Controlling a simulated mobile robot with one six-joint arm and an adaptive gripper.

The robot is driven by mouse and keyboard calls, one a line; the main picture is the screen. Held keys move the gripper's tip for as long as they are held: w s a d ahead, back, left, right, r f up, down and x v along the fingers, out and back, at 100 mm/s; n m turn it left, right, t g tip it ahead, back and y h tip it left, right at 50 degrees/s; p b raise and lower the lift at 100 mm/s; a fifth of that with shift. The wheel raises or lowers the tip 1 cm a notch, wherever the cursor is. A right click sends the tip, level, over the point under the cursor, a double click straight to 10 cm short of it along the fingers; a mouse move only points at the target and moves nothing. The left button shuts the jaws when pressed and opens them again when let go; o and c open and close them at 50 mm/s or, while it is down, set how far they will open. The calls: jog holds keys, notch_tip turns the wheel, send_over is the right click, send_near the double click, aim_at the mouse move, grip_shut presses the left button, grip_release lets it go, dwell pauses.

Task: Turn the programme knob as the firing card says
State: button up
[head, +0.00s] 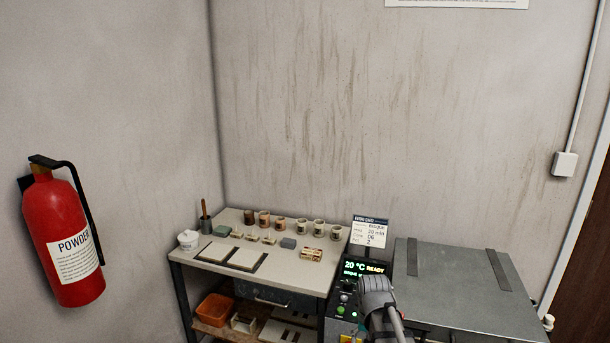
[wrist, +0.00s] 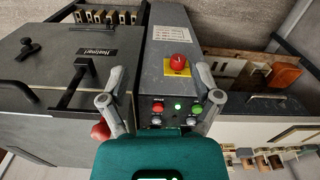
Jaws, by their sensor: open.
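The firing card (head: 370,232) stands upright behind the control box; its header and a few lines show, the last one ending in 2, but the small print is hard to read. The display (head: 365,268) below it reads 20 °C READY. In the head view, my gripper (head: 374,290) hides part of the panel.
A red stop button (wrist: 178,63) sits on a yellow plate. The grey kiln (head: 460,285) stands right of the box, its handle close to my left-hand finger in the wrist view. A table (head: 265,217) with pots and tiles is at left; a fire extinguisher (head: 72,235) hangs on the wall.

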jog(key=s+n, duration=0.2)
jog(key=s, duration=0.7)
jog(key=shift+f, duration=0.2)
dwell(0.7)
